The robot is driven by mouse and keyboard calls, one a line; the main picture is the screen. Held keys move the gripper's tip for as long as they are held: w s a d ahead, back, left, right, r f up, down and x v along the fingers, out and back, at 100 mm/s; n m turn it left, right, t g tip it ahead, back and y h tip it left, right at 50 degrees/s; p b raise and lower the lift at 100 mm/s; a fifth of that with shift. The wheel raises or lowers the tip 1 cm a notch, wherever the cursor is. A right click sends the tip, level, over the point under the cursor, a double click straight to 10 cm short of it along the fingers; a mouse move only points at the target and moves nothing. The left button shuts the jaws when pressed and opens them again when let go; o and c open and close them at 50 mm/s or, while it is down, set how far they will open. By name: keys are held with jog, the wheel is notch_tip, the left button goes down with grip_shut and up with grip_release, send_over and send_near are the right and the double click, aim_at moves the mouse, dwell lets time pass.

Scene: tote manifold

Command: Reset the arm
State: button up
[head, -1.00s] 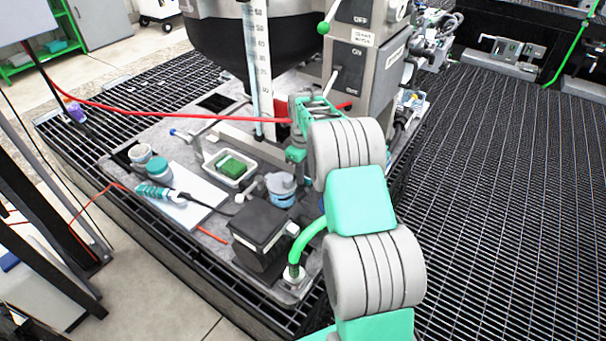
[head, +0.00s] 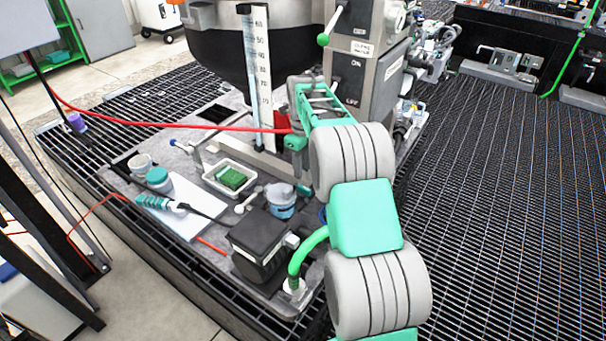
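My arm, grey and teal, rises from the bottom right of the head view and reaches toward the machine. Its far end, a teal frame that seems to be part of my gripper (head: 296,118), is in front of the control box (head: 362,75) and right of the white scale (head: 258,75). The fingers are hidden or too small to make out, so I cannot tell whether they are open or shut. A box with levers and a green-knobbed handle (head: 323,40) stands just behind the arm's end.
A grey board holds a white tray (head: 208,171) with a green block, jars (head: 159,180), a blue-white pot (head: 281,200) and a black box (head: 258,240). A red hose (head: 160,124) crosses toward the arm's end. Black grating (head: 500,210) on the right is clear.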

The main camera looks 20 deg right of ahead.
jog(key=s+a+r+n+t+p, duration=0.2)
jog(key=s+a+r+n, duration=0.6)
jog(key=s+r+n, duration=0.5)
jog(key=s+a+f+n, duration=0.2)
jog(key=s+n, duration=0.5)
jog(key=n, duration=0.1)
jog(key=s+a+f+n+t+p, duration=0.1)
jog(key=s+a+f+n, duration=0.1)
jog(key=s+n, duration=0.6)
jog(key=shift+a+n+p, duration=0.3)
jog(key=shift+a, duration=0.25)
